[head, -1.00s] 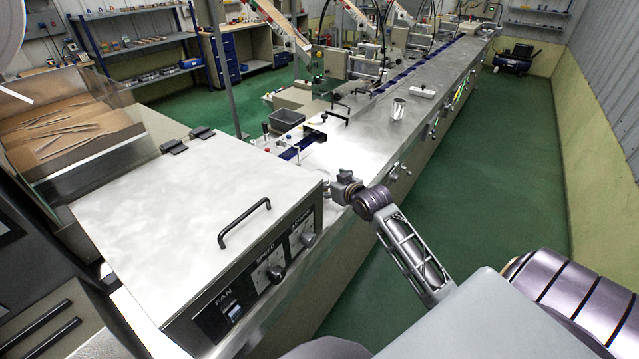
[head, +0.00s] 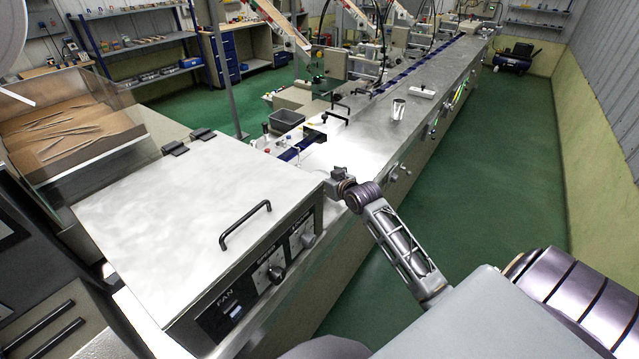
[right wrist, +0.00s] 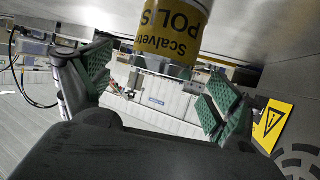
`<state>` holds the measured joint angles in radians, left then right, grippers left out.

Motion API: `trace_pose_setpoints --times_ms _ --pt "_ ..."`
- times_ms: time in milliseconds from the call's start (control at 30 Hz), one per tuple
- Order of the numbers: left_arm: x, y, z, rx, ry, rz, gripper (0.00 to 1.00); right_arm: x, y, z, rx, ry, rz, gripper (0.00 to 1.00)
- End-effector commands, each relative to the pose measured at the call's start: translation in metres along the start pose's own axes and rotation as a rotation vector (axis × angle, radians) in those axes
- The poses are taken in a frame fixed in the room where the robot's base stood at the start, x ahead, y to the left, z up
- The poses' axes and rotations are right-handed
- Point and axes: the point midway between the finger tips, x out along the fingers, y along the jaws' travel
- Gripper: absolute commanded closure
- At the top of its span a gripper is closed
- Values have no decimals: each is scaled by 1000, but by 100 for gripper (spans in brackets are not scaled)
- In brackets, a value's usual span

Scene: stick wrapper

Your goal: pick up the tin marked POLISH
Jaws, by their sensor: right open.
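The tin (right wrist: 172,32) shows at the top of the right wrist view, with a yellow label reading "Scalver..." and "POLIS..." and a silvery rim. The picture edge cuts off part of it. My right gripper (right wrist: 157,90) is open, its green-padded fingers spread wide to either side of the tin's near end. I see no finger touching the tin. In the head view my right gripper (head: 339,175) is small, beside the big machine cover, and I cannot make out the yellow label there. My left gripper is not in view.
The large steel cover (head: 165,225) with a black handle (head: 245,225) stands left of my right gripper. A silvery cup-like can (head: 398,109) and a white block (head: 423,92) stand farther along the steel bench. A grey bin (head: 286,120) sits beyond the cover. Green floor is clear on the right.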

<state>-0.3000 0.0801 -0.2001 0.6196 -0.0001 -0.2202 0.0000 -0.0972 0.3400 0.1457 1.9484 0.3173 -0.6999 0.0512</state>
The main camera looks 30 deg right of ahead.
Motion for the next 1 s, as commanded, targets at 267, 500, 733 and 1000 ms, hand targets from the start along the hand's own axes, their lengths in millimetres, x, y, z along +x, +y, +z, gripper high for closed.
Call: trace_pose_setpoints --times_ms 267,500,733,1000 --pt "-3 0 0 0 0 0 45 17 0 0 1 1 0 9" --pt "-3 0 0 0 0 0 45 18 0 0 1 0 0 9" --pt "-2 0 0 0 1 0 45 18 0 0 0 0 0 9" --pt "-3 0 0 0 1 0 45 18 0 0 0 0 0 37"
